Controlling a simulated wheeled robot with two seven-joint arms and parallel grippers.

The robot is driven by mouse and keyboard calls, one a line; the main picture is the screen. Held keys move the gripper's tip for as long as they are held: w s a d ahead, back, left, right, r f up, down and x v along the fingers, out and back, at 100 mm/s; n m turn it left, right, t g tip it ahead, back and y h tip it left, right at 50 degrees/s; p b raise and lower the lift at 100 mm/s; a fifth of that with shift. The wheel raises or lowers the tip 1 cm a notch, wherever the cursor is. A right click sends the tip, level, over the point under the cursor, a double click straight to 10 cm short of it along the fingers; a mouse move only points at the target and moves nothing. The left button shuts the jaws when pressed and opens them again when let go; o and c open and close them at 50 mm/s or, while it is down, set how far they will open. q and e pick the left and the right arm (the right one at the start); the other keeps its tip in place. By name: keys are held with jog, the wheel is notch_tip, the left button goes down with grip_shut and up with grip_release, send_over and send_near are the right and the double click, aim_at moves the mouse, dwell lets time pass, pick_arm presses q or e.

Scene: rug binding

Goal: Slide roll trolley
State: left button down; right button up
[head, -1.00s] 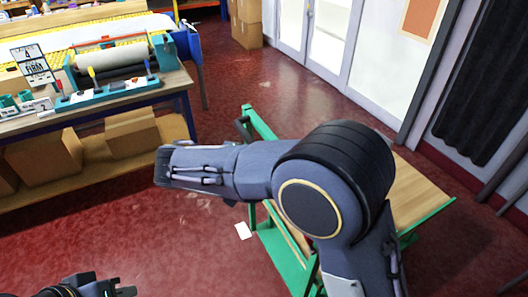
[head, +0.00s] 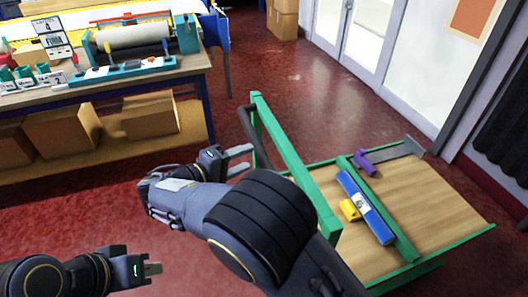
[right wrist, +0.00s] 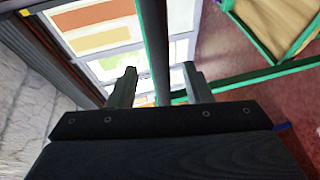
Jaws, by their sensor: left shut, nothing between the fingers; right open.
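The trolley has a green frame (head: 293,155) and a wooden deck (head: 440,205), and stands on the red floor in the right half of the head view. A dark curved handle (head: 258,140) is at its left upright. My right gripper (head: 241,160) is open, its fingers pointing toward the handle and close beside it; I cannot tell whether they touch. My left gripper (head: 155,269) is shut and empty at the lower left. My right arm hides part of the trolley's near side.
A workbench (head: 190,88) with cardboard boxes (head: 62,134) below stands at the left. Red floor (head: 275,70) is clear between bench and doors (head: 372,45).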

aim_at(260, 152)
jog(key=x, duration=0.6)
jog(key=shift+p, duration=0.4)
jog(key=shift+c, duration=0.5)
grip_shut()
